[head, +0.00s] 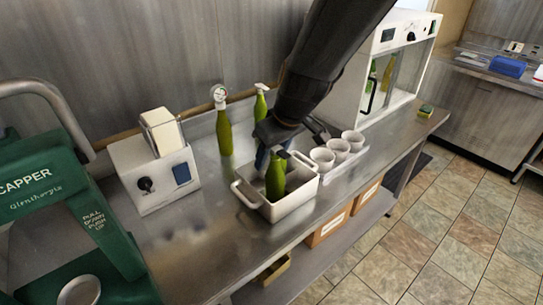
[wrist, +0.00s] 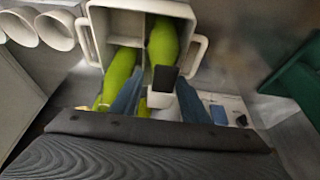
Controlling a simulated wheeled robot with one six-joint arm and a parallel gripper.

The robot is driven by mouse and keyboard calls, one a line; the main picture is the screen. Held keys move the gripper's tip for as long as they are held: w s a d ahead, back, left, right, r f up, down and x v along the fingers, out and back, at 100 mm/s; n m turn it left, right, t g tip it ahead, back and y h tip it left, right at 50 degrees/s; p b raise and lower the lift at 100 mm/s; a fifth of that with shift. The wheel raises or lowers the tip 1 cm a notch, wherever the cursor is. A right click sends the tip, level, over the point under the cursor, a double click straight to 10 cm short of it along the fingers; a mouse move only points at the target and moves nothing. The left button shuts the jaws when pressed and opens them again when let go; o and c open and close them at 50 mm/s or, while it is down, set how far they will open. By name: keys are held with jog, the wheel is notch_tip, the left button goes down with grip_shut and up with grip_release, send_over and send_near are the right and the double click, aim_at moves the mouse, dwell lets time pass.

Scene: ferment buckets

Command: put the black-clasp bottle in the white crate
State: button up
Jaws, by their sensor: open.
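The white crate (head: 289,209) stands on the steel bench; its divided inside shows in the wrist view (wrist: 92,20). The green black-clasp bottle (head: 275,178) is inside the crate, in the right-hand compartment in the wrist view (wrist: 162,38). Its black clasp (wrist: 165,78) shows between the fingers. My gripper (wrist: 157,100) is open, with its blue fingers on either side of the bottle's top. Whether a finger touches it, I cannot tell. Another green bottle (wrist: 120,66) shows at left in the wrist view; whether it is inside the crate is unclear.
Two green bottles, one with a round white top (head: 224,132) and one with a white top (head: 261,104), stand behind the crate. White cups (head: 338,150) are close on the right. A boxy device (head: 153,178) and green capper (head: 70,205) are left. A glass-fronted cabinet (head: 398,75) stands farther right.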

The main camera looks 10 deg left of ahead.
jog(key=b+v, duration=0.3)
jog(key=v, duration=0.9)
jog(key=shift+r, duration=0.1)
jog(key=s+d+f+m+h, duration=0.1)
jog(key=s+d+f+m, duration=0.1)
jog(key=d+f, duration=0.3)
jog(key=s+d+f+m+h, duration=0.1)
jog(key=s+d+f+m, duration=0.2)
jog(key=d, duration=0.9)
jog(key=s+d+f+m+g+h, duration=0.1)
jog(key=s+d+f+m, duration=0.1)
jog(key=d+f+m, duration=0.2)
jog(key=d+f, duration=0.3)
jog(key=d, duration=0.2)
jog(key=shift+s+d+m, duration=0.15)
jog(key=shift+s+m, duration=0.1)
jog(key=shift+m, duration=0.15)
notch_tip(320, 180, down, 3)
jog(key=b, duration=0.3)
jog(key=shift+w+f, duration=0.1)
jog(key=shift+f, duration=0.1)
